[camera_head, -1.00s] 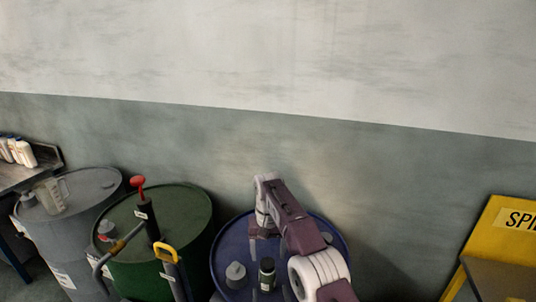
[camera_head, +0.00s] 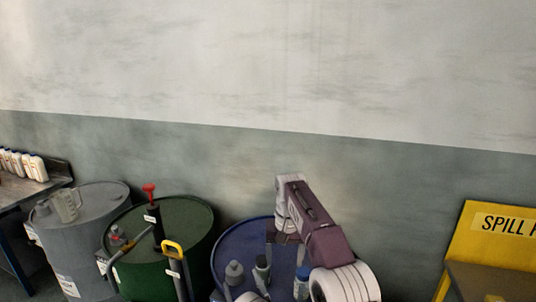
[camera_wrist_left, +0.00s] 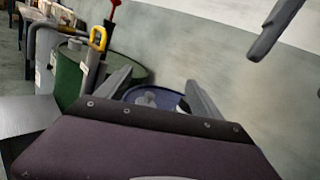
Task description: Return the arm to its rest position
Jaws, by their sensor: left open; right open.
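In the head view, my right arm (camera_head: 320,235) comes in from the lower right. Its gripper (camera_head: 285,240) points down over the blue drum (camera_head: 232,247), with its fingers apart and nothing seen between them. My left gripper is not seen in the head view. In the left wrist view, its two fingers (camera_wrist_left: 160,90) stand apart and nothing shows held between them. The blue drum (camera_wrist_left: 170,98) shows beyond these fingers. A dark finger-like part (camera_wrist_left: 275,30) hangs in the upper right of that view; I cannot tell for certain what it belongs to.
A green drum (camera_head: 190,218) with a red-knobbed pump (camera_head: 153,215) and a yellow handle (camera_head: 173,248) stands left of the blue drum. A grey drum (camera_head: 95,195) is further left. Small bottles (camera_head: 262,268) stand on the blue drum. A yellow spill station (camera_head: 460,230) is right.

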